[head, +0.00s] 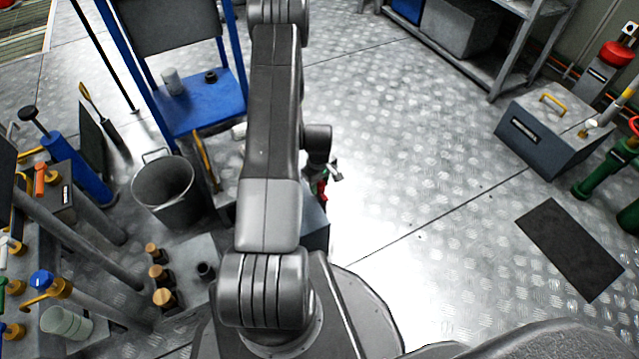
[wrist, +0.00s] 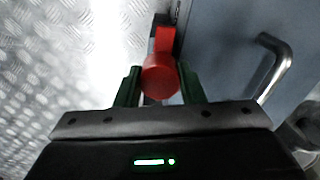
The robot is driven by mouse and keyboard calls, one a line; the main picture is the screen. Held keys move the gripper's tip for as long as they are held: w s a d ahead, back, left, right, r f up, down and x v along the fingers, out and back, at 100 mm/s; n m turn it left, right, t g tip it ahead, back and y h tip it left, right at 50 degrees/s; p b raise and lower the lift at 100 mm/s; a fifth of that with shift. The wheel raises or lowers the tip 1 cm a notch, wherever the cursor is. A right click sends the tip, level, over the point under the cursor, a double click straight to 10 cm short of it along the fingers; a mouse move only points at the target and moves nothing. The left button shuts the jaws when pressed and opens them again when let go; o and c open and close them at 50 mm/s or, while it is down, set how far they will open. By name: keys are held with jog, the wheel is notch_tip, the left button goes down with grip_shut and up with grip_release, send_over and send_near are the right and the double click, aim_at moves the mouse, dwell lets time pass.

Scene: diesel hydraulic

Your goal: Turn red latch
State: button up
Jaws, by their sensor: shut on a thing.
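The red latch (wrist: 160,77) shows in the wrist view as a round red knob with a red bar behind it, at the edge of a blue-grey panel (wrist: 225,45). My gripper (wrist: 158,88) has its two green fingers on either side of the round knob, shut on it. In the head view a small part of the red latch (head: 321,190) shows beside my gripper (head: 328,176), low near the right side of my arm. My arm hides most of the box there.
A metal bar handle (wrist: 275,68) sticks out from the panel to the right of the latch. In the head view a bucket (head: 163,187) and a blue stand (head: 200,105) are left of my arm. A grey box (head: 548,140) stands at the right.

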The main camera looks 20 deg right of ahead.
jog(key=o, duration=1)
jog(key=shift+r, duration=0.1)
notch_tip(320, 180, up, 14)
jog(key=p, duration=0.4)
jog(key=shift+f, duration=0.2)
jog(key=shift+f, duration=0.1)
notch_tip(320, 180, down, 14)
jog(key=b, duration=0.4)
jog(key=shift+r, duration=0.2)
jog(key=shift+r, duration=0.1)
